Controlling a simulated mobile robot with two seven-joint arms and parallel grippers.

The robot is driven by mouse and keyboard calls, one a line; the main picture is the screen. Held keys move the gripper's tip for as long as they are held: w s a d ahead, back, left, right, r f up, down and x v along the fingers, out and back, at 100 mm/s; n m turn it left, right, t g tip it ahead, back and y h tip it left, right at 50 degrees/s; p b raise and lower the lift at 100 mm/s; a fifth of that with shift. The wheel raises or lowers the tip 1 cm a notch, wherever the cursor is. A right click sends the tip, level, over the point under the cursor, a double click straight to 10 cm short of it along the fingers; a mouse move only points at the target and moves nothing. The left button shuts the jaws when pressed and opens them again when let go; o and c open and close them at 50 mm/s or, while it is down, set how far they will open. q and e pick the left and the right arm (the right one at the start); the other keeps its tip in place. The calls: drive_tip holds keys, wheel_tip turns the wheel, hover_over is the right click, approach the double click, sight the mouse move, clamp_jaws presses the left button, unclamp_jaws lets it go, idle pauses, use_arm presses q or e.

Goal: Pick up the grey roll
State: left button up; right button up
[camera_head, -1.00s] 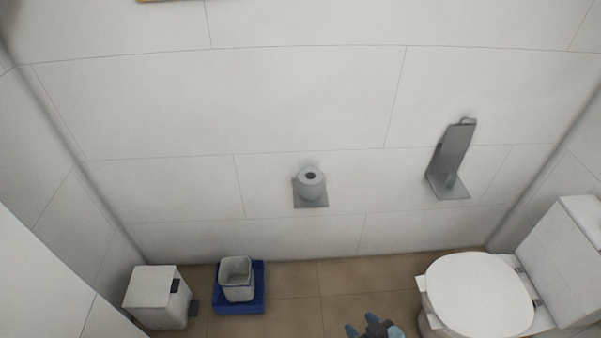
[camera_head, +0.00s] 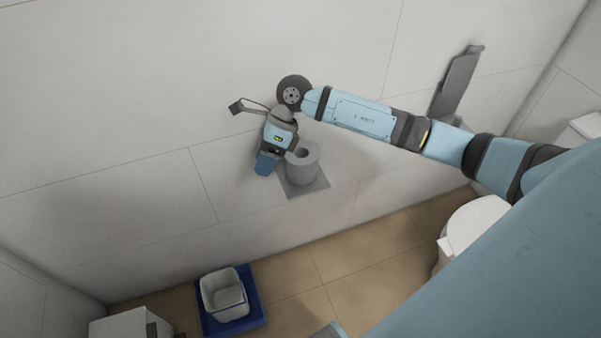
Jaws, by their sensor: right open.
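The grey roll (camera_head: 303,168) stands upright on a small grey wall shelf (camera_head: 309,188), with its hollow core facing up. My right arm reaches in from the right across the wall, and its gripper (camera_head: 270,158) points down at the roll's upper left. The right gripper is open. One blue fingertip shows just left of the roll; the other finger is hard to make out. I cannot tell whether the gripper touches the roll. My left gripper cannot be made out; only a light-blue sliver of my body shows at the bottom edge.
A grey wall-mounted holder (camera_head: 458,85) is behind my right arm. Below are a white bin (camera_head: 130,327), a grey container (camera_head: 222,296) on a blue tray (camera_head: 249,318), and a white toilet (camera_head: 470,222) partly hidden by my arm. The wall left of the roll is clear.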

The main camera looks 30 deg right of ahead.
drive_tip(key=w+d+r+t+h+b, duration=0.1)
drive_tip(key=w+d+h, duration=0.15)
drive_tip(key=d, duration=0.35)
drive_tip(key=w+d+r+h+b, duration=0.1)
drive_tip(key=w+d+h, duration=0.1)
drive_tip(key=d+h, duration=0.35)
drive_tip(key=y, duration=0.1)
hover_over(302, 160)
wheel_tip(302, 160, down, 8)
drive_tip(key=shift+s+f, duration=0.1)
drive_tip(key=shift+f, duration=2.85)
clamp_jaws()
